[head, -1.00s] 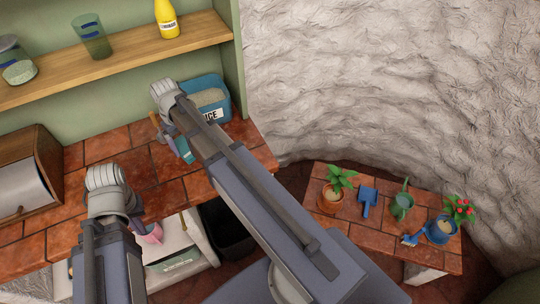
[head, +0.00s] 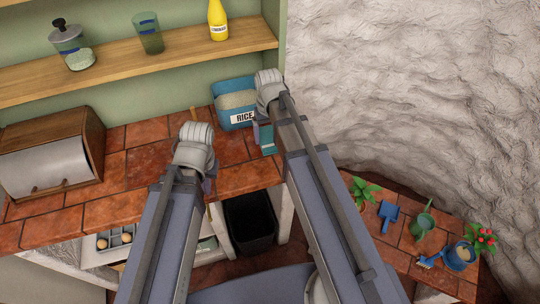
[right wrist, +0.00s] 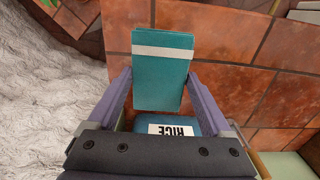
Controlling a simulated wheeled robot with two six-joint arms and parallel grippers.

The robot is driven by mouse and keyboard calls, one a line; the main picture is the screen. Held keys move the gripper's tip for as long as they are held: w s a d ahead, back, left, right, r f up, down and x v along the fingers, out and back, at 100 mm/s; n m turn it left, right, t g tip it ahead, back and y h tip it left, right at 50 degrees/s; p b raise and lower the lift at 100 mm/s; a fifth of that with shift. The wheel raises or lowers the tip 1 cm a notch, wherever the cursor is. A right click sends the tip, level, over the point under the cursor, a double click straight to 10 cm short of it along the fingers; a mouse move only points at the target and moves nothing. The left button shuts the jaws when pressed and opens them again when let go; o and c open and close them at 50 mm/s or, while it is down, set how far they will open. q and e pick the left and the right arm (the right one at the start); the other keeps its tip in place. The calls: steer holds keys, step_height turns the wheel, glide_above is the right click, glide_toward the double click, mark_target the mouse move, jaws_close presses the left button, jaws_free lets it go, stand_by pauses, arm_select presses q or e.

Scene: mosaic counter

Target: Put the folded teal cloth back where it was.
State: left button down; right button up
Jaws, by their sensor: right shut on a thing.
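The folded teal cloth (head: 264,136) is in my right gripper (head: 262,125), in front of the right part of the rice box (head: 235,102). In the right wrist view the cloth (right wrist: 163,75), with a pale band across it, sits between both fingers (right wrist: 160,100) over the red tiles. I cannot tell whether it touches the counter. The rice box (right wrist: 172,130) shows just beside it there. My left gripper (head: 207,182) is over the front of the counter, its fingers mostly hidden behind its wrist, so its jaws cannot be read.
The tiled counter (head: 135,160) has a wooden bread box (head: 50,150) at the left. A shelf (head: 110,68) above holds a jar (head: 72,45), a green glass (head: 148,33) and a yellow bottle (head: 217,20). A black bin (head: 250,222) stands below. A low tiled table (head: 400,245) with plants is at right.

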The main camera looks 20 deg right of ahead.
mark_target(269, 159)
steer(key=shift+f+b, duration=4.95)
steer(key=shift+f, duration=0.1)
steer(key=shift+f, duration=0.15)
steer(key=o, duration=1)
step_height(269, 159, up, 12)
steer(key=p, duration=1.2)
steer(key=shift+r, duration=0.2)
steer(key=s+a+n, duration=0.1)
steer(key=s+a, duration=0.2)
steer(key=s, duration=0.1)
steer(key=s+a+n, duration=0.1)
steer(key=s+a, duration=0.3)
steer(key=s, duration=0.1)
steer(key=s+a+n+h, duration=0.1)
steer(key=s+a, duration=0.2)
steer(key=s, duration=0.2)
steer(key=shift+s+a, duration=0.1)
steer(key=shift+a, duration=0.2)
